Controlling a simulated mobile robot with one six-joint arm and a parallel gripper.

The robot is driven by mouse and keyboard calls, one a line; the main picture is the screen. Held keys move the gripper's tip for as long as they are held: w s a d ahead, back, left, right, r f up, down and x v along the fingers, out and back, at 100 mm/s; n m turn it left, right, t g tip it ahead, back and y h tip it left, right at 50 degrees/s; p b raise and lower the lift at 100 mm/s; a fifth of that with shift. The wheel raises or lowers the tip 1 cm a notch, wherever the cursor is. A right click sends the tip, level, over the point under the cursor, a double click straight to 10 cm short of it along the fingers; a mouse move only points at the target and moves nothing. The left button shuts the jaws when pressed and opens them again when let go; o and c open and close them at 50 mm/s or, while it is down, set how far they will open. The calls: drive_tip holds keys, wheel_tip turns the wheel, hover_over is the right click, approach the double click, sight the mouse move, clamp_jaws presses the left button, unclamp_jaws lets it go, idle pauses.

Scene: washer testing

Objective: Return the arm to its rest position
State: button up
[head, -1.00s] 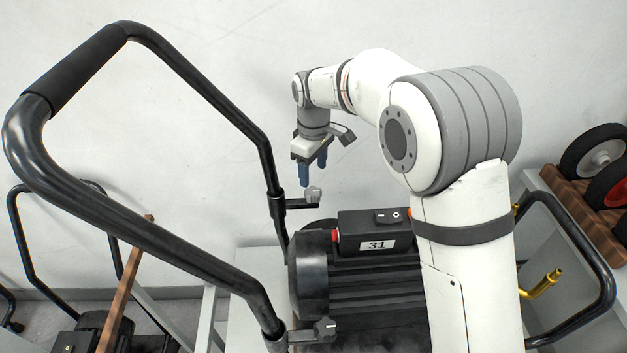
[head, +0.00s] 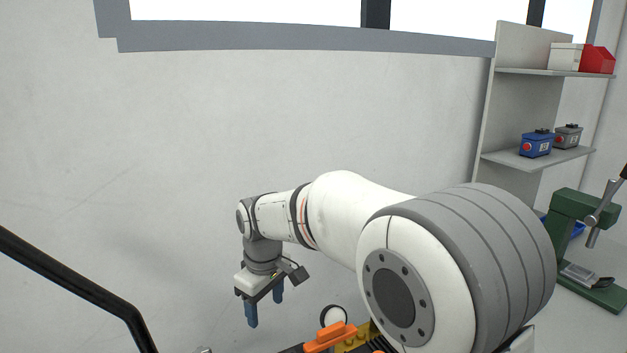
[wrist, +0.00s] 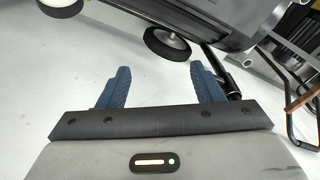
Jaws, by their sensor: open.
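My gripper (head: 264,302) hangs at the end of my folded arm, in front of the white wall in the head view. Its blue fingers point down and stand apart, with nothing between them. In the wrist view my gripper (wrist: 158,88) shows two blue fingers spread wide over pale floor. A wheel (wrist: 168,44) and the grey underside of a machine or cart (wrist: 225,22) lie beyond the fingertips.
A black tube handle (head: 75,287) crosses the lower left. Orange and yellow parts (head: 335,337) sit below my arm. A shelf (head: 545,152) with small boxes and a green vise-like tool (head: 575,235) stand at the right. The wall behind is clear.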

drive_tip(key=s+d+r+m+t, duration=0.1)
drive_tip(key=s+d+r+m, duration=0.2)
drive_tip(key=d, duration=0.5)
drive_tip(key=s+d+m, duration=0.3)
drive_tip(key=s+d, duration=0.2)
drive_tip(key=d, duration=0.3)
drive_tip(key=s+d+f+m+t, duration=0.1)
drive_tip(key=s+d+f+m, duration=0.1)
drive_tip(key=s+d+m, duration=0.3)
drive_tip(key=s+d, duration=0.4)
drive_tip(key=s, duration=0.2)
drive_tip(key=shift+d+m+h, duration=0.25)
drive_tip(key=shift+m+h, duration=0.05)
drive_tip(key=shift+f, duration=0.1)
